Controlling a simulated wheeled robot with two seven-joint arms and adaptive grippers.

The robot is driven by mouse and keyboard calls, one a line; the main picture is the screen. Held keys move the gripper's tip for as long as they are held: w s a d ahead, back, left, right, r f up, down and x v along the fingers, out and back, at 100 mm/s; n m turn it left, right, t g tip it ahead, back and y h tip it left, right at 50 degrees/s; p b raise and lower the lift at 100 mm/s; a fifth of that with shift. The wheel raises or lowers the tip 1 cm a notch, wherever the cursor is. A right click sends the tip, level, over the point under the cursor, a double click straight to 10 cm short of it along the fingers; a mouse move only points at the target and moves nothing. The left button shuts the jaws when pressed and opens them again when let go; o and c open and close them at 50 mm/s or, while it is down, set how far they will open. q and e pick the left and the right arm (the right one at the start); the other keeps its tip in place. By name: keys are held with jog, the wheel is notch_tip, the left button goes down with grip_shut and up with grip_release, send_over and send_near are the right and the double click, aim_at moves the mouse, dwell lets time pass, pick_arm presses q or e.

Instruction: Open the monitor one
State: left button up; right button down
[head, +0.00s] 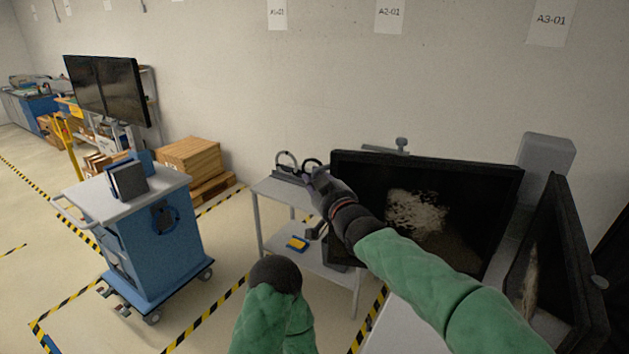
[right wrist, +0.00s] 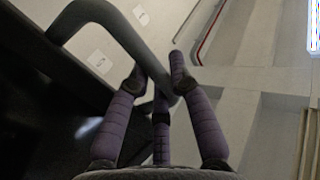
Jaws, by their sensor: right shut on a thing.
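A large black monitor (head: 490,185) stands at the right of the head view, with a pale blotch on its dark screen. My right gripper (head: 312,178) is at the monitor's upper left edge, and my green-sleeved right arm crosses in front of the screen. In the right wrist view, the fingers of my right gripper (right wrist: 165,90) are closed around a grey bent bar (right wrist: 133,38). A dark panel (right wrist: 40,75) fills the left of that view.
A second black screen (head: 563,255) stands angled at the far right. A blue cart (head: 165,245) stands at the left, and a grey table (head: 280,190) is behind my right gripper. Yellow-and-black tape marks the floor. Floor between cart and table is clear.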

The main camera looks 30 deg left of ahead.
pick_arm(q)
jog(key=shift+w+a, duration=0.25)
jog(key=shift+w, duration=0.1)
pick_arm(e)
jog(key=shift+w+a, duration=0.15)
jog(key=shift+w, duration=0.35)
jog(key=shift+r, duration=0.1)
jog(key=c, duration=1.1)
grip_release()
pick_arm(q)
jog(key=shift+d, duration=0.1)
pick_arm(e)
jog(key=shift+s, duration=0.15)
jog(key=v, duration=1.2)
